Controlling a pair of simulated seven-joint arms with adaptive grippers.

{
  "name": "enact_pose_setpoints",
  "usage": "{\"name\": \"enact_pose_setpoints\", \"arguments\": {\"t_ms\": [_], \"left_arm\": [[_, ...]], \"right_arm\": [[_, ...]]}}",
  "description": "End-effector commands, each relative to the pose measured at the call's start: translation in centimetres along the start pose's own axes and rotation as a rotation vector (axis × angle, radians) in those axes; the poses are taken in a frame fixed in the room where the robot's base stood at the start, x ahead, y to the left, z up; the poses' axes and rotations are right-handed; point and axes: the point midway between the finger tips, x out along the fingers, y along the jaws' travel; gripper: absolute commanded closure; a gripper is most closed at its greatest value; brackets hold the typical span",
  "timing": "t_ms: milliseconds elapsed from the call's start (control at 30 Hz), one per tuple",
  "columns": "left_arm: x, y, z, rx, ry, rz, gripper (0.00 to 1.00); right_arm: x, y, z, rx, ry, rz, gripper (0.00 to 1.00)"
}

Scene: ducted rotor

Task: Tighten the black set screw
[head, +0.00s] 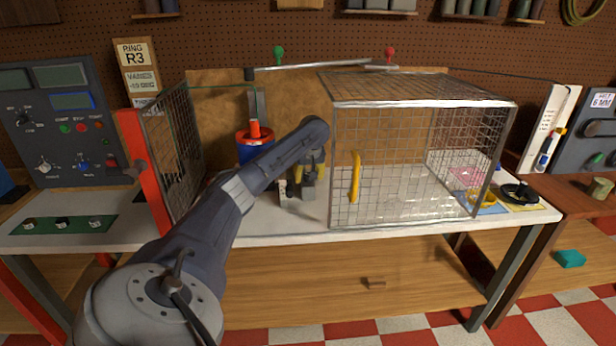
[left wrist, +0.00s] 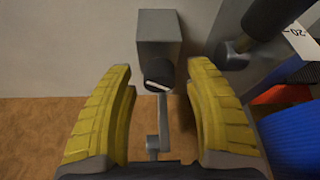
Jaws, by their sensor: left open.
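The black set screw (left wrist: 157,72), a round dark head with a white line across it, shows in the left wrist view on the near end of a grey block (left wrist: 158,32). My left gripper (left wrist: 160,82) is open, with its yellow ribbed fingers on either side of the screw head and a gap on both sides. A thin grey lever (left wrist: 163,122) hangs below the screw between the fingers. In the head view my left gripper (head: 309,178) is at the table, left of the wire cage; the screw cannot be made out there. My right gripper is not in view.
The wire cage (head: 425,104) with a yellow handle (head: 355,177) stands right of my left gripper. A mesh panel (head: 172,150) on a red post stands to the left. A blue and red cylinder (head: 254,140) is behind my arm. A black cylinder (left wrist: 272,18) is close by at upper right.

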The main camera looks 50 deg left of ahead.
Motion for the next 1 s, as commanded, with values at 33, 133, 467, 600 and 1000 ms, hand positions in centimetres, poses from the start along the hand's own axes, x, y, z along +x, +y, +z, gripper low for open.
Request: {"name": "enact_pose_setpoints", "arguments": {"t_ms": [33, 133, 467, 600, 1000], "left_arm": [[0.1, 0.0, 0.01, 0.001, 0.0, 0.0, 0.47], [0.15, 0.01, 0.01, 0.001, 0.0, 0.0, 0.47], [0.12, 0.02, 0.01, 0.001, 0.0, 0.001, 0.63], [0.12, 0.02, 0.01, 0.0, 0.0, 0.001, 0.79], [0.1, 0.01, -0.02, 0.0, 0.0, 0.001, 1.0]], "right_arm": [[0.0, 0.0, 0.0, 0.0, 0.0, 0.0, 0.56], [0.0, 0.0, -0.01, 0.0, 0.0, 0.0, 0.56], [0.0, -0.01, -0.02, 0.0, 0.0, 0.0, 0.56], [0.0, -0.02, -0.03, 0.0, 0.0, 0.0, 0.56], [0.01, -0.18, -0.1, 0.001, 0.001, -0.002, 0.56]]}}
